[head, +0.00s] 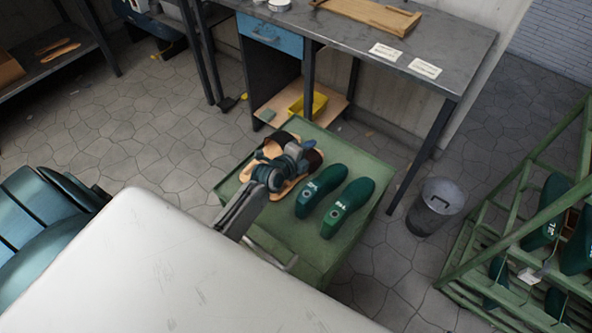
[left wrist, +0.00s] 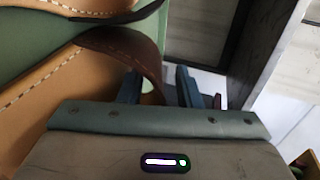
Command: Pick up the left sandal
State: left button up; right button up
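Two tan sandals with dark brown straps lie on the green bench top: one on the left (head: 252,173) and one to its right (head: 315,158). My left gripper (head: 304,151) is over them and hides much of both, including where their straps meet the soles. In the left wrist view, its two blue fingers (left wrist: 158,88) are apart. A brown strap (left wrist: 145,62) with pale stitching curves down between them, nearer the left finger, with a gap to the right finger. I cannot tell which sandal that strap belongs to. My right gripper is not in view.
Two green shoe lasts (head: 320,190) (head: 347,207) lie right of the sandals on the green bench (head: 368,167). A grey workbench (head: 440,55) stands behind, a metal bin (head: 436,207) to the right, and a green rack (head: 480,238) of lasts at far right.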

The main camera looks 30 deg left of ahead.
pick_arm(q)
jog(key=shift+c, duration=0.2)
grip_shut()
jog(key=shift+r, duration=0.1)
